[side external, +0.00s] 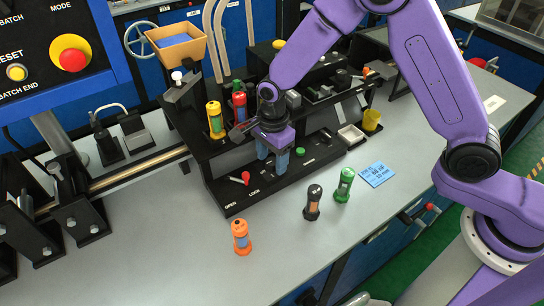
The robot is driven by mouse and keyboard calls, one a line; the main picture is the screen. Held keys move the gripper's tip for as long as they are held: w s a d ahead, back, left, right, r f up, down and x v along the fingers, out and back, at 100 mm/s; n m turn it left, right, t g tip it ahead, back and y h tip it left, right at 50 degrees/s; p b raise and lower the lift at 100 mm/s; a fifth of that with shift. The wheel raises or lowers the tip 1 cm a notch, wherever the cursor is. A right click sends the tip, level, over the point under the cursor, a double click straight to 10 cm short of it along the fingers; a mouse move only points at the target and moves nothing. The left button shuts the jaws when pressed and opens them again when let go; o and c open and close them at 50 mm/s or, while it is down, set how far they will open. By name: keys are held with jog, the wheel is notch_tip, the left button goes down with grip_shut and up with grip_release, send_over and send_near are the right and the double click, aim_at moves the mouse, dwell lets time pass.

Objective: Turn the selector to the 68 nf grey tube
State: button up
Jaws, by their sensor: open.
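My gripper (272,164) points down over the front deck of the black station (245,203), with its two blue fingers apart. I cannot tell whether anything stands between them. I cannot pick out the selector for certain; my gripper and wrist cover part of the deck. A yellow tube (215,120) and a red tube (239,99) stand upright in the station, left of my wrist. On the table stand an orange tube (241,238), a dark tube with a brown band (312,203) and a green tube (344,185). No plainly grey tube shows.
A red-knobbed lever (245,178) sits between OPEN and LOCK markings. A green button (300,152) is just right of my gripper. A blue card (376,175) reading 68 nF lies on the table. A yellow cup (371,120) stands at right. The front table is mostly clear.

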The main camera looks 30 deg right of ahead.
jog(key=shift+f, duration=0.1)
jog(key=c, duration=1)
jog(key=shift+c, duration=0.2)
